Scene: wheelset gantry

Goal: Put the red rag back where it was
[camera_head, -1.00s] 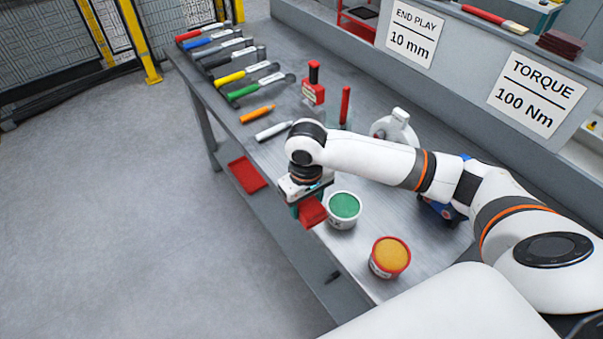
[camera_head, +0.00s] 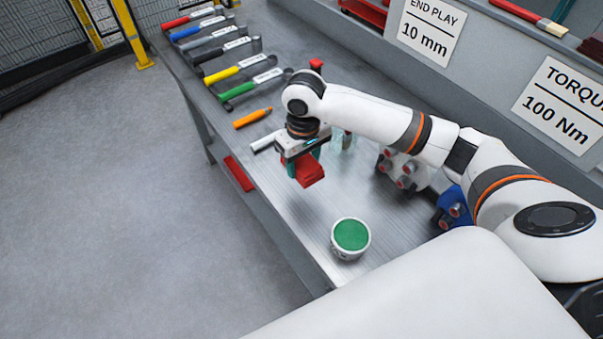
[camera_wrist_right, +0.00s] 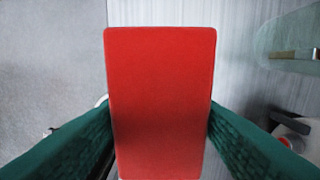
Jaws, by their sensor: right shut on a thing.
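The red rag (camera_head: 309,172) is a folded block held in my right gripper (camera_head: 303,160), above the metal workbench (camera_head: 290,230) near its front edge. In the right wrist view the rag (camera_wrist_right: 160,100) fills the middle, with the two green fingers (camera_wrist_right: 158,140) pressed on its left and right sides. A flat red piece (camera_head: 239,174) lies lower down, below the bench's front edge; I cannot tell exactly what it is. My left gripper does not show.
A tub of green paste (camera_head: 351,236) stands on the bench to the right. Several hammers (camera_head: 252,86) and an orange-handled tool (camera_head: 252,118) lie along the left part. Bare bench lies between gripper and tub.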

